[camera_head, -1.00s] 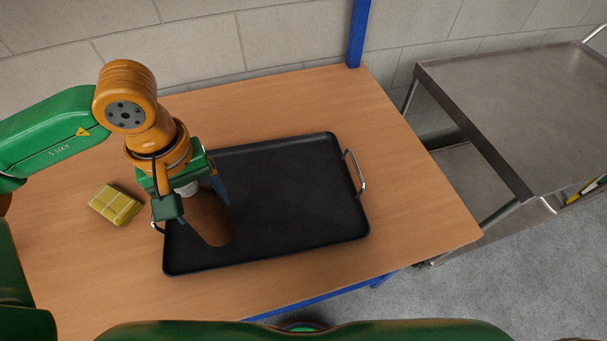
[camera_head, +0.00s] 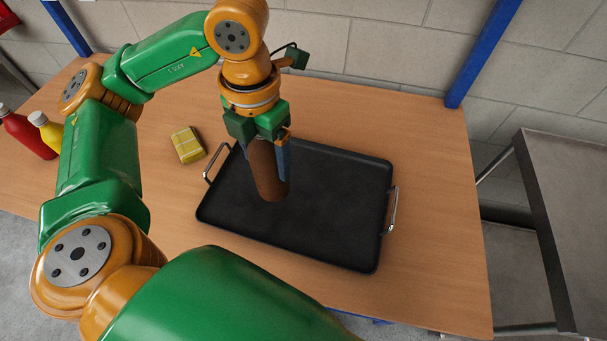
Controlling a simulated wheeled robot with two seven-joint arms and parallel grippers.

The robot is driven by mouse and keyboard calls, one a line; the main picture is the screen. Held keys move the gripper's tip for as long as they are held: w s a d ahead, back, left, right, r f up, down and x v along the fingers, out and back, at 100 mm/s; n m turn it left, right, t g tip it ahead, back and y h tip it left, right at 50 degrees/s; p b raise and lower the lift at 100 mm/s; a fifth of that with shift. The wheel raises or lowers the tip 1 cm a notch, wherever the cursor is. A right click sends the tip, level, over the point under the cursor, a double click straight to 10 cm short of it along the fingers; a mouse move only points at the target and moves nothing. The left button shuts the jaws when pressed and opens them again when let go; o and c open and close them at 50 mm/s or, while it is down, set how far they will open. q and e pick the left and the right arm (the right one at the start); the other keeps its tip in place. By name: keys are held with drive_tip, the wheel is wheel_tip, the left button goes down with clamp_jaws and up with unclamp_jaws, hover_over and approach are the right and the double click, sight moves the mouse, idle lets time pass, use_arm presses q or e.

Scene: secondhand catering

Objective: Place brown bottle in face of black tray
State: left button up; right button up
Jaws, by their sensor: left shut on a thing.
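The black tray (camera_head: 335,205) lies flat on the wooden table, with a metal handle at each short end. My left gripper (camera_head: 268,158) points down over the left part of the tray and is shut on the brown bottle (camera_head: 269,175). The bottle is close to upright between the fingers, and its lower end shows against the tray's dark surface. I cannot tell whether its base touches the tray. The bottle's top is hidden by the gripper. My right gripper is not in view.
A yellow packet (camera_head: 187,145) lies left of the tray on the table (camera_head: 440,215). A red bottle (camera_head: 27,135) and a yellow bottle (camera_head: 47,130) stand at the far left, partly behind my arm. A metal trolley (camera_head: 570,220) stands at the right. The tray's right part is bare.

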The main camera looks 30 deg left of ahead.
use_arm(q)
drive_tip(key=n, duration=0.2)
drive_tip(key=a+r+n, duration=0.1)
drive_tip(key=n, duration=0.1)
drive_tip(key=shift+s, duration=0.2)
drive_tip(key=shift+n, duration=0.6)
drive_tip(key=w+d+f+p, duration=0.3)
drive_tip(key=w+d+f, duration=0.6)
drive_tip(key=f, duration=0.4)
drive_tip(key=shift+w+d+f, duration=0.15)
drive_tip(key=shift+d, duration=0.5)
drive_tip(key=o, duration=1.4)
drive_tip(key=shift+c, duration=0.2)
wheel_tip(320, 180, up, 12)
drive_tip(key=shift+r+b, duration=0.25)
drive_tip(key=shift+b, duration=0.15)
